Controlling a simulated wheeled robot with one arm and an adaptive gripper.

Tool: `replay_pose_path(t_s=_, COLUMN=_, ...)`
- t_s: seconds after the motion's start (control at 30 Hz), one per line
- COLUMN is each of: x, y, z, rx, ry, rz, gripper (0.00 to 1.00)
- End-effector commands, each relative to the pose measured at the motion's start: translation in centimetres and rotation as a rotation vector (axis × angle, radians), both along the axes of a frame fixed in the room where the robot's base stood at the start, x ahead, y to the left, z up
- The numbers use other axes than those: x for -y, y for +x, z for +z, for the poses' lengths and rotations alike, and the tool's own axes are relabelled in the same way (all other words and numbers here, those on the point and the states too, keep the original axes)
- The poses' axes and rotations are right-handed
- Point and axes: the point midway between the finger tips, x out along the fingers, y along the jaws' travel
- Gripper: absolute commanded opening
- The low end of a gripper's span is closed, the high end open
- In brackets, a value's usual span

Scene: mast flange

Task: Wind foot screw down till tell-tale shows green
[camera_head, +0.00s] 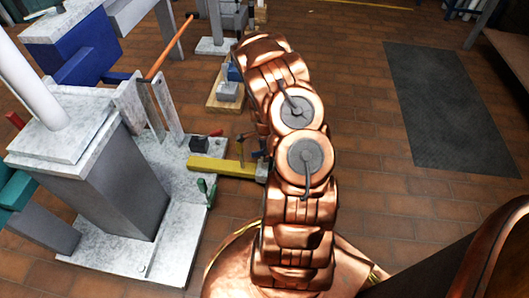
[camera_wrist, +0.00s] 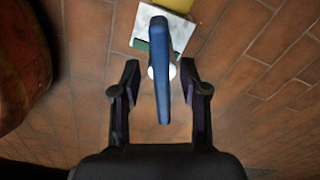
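In the wrist view my gripper (camera_wrist: 160,78) is open, its dark fingers on either side of a long blue bar (camera_wrist: 162,60). Gaps show on both sides, so neither finger appears to touch it. The bar looks like the foot screw's handle. A white round part (camera_wrist: 152,72) shows partly behind it, with a pale plate (camera_wrist: 170,30) bearing a small green patch (camera_wrist: 140,44); I cannot tell if that is the tell-tale.
The pale stone base (camera_head: 180,190) carries a grey block (camera_head: 130,185) with a white column (camera_head: 30,80). A green lever (camera_head: 208,190) and a red-ended part (camera_head: 216,133) stand near the beam. A dark floor mat (camera_head: 450,105) lies right, with open brick floor around it.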

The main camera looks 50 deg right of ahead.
Motion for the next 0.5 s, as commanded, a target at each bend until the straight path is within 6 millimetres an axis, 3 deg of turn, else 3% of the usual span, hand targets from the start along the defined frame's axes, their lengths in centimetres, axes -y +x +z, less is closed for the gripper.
replay_pose_path(t_s=0.27, x=0.1, y=0.1, z=0.3, rx=0.002, ry=-0.002, rz=0.002, gripper=0.44)
replay_pose_path(t_s=0.5, x=0.1, y=0.2, z=2.5, rx=0.003, ry=-0.006, rz=0.004, gripper=0.44)
